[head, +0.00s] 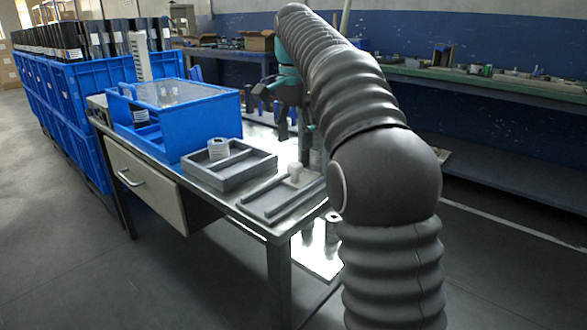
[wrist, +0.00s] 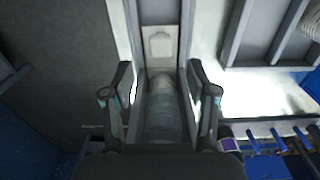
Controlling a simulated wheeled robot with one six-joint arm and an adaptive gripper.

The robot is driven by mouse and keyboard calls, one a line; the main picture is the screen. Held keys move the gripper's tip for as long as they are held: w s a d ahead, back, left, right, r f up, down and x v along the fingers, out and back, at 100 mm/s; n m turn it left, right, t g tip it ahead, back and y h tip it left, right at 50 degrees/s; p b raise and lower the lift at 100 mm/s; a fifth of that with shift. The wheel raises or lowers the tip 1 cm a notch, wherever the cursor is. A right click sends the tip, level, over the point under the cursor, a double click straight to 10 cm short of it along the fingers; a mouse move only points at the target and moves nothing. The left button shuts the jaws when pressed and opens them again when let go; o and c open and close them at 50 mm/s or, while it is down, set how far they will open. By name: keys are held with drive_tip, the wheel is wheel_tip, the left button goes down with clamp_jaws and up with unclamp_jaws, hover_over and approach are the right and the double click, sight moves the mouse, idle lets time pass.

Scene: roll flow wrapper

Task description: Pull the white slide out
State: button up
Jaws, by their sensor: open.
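The white slide (wrist: 160,46) is a small pale block with a raised middle, set in a grey channel between two rails in the wrist view. In the head view a small white block (head: 296,172) stands on the railed grey plate at the table's near right end. My gripper (wrist: 160,78) is open, with its fingers apart on either side of the channel. A grey cylinder (wrist: 161,112) shows between the fingers, and nothing is visibly gripped. In the head view my gripper (head: 293,132) hangs above the table, fingers down, partly hidden by my arm.
A grey divided tray (head: 230,172) holding a white roll (head: 218,149) lies beside the railed plate. A blue box with a clear lid (head: 180,115) stands behind it on the table (head: 180,163). Blue tools (wrist: 270,140) show at lower right in the wrist view.

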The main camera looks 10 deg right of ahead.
sight(295, 164)
wheel_tip(295, 164, down, 6)
drive_tip(key=shift+f+b, duration=0.1)
drive_tip(key=shift+b, duration=0.65)
clamp_jaws()
